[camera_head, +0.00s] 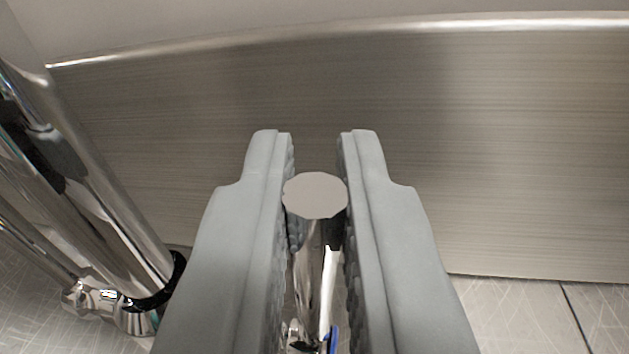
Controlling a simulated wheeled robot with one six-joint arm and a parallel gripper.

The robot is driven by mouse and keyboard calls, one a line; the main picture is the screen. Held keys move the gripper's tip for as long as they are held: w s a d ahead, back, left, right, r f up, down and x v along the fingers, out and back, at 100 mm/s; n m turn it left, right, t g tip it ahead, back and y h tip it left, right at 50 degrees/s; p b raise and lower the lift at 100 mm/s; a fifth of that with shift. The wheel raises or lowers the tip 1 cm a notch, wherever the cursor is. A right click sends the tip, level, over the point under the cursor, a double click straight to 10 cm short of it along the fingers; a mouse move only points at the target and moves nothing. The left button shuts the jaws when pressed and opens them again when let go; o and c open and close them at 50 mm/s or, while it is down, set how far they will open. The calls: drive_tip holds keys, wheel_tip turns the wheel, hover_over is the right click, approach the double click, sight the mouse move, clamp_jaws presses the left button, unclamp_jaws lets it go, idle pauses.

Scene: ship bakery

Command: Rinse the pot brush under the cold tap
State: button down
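My gripper (315,145) is in the middle of the view, with two grey fingers on either side of a chrome lever. The lever (312,275) has a flat, round grey end that fills the gap and appears to touch both finger pads. A blue mark (333,341) shows low beside its chrome base, so it looks like the cold tap's handle. The lower part of the lever and its base are partly hidden by the fingers. The pot brush and the tap's spout outlet are not seen.
A brushed steel wall (480,150) with a bright rounded top edge runs across behind the fingers. Thick chrome pipes (95,215) with a black ring and fittings stand close on the left. A scratched pale steel surface (515,315) lies at the lower right, with a dark seam.

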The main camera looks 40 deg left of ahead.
drive_tip(key=shift+s+d+f+n+t+y, duration=0.1)
drive_tip(key=shift+s+d+n+t+y, duration=0.15)
drive_tip(key=shift+s+t+y, duration=0.35)
drive_tip(key=shift+s+d+f+n+t+y, duration=0.1)
drive_tip(key=shift+s+d+n+t+y, duration=0.1)
drive_tip(key=shift+s+t+y, duration=0.35)
drive_tip(key=shift+w, duration=0.2)
drive_tip(key=c, duration=1.6)
unclamp_jaws()
drive_tip(key=v, duration=1.2)
drive_tip(key=o, duration=0.6)
drive_tip(key=shift+c, duration=0.2)
